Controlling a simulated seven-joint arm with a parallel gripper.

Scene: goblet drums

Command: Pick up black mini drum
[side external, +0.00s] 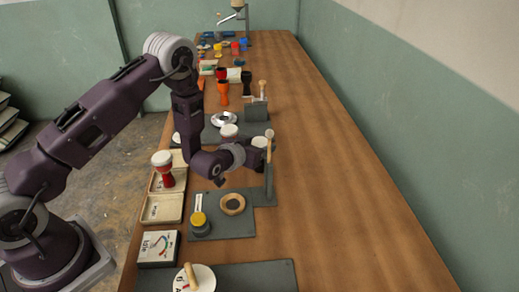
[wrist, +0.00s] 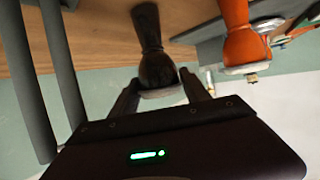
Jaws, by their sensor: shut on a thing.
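The black mini drum (wrist: 150,42) is a dark goblet shape with a pale round head, seen close up in the wrist view. My gripper (wrist: 160,82) has one finger on each side of it, near the pale-headed end, and is shut on it. The drum's far end reaches toward the brown tabletop at the top of the picture; I cannot tell whether it touches. In the side external view a black goblet drum (side external: 246,82) shows farther along the table; I cannot tell if it is the same one. My fingers are hard to make out there.
An orange drum (wrist: 240,45) is close to the right of the black one in the wrist view. Two grey posts (wrist: 45,80) pass on the left. Red-and-white drum (side external: 163,170), trays and grey stands line the table's left side. The table's right side (side external: 350,200) is clear.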

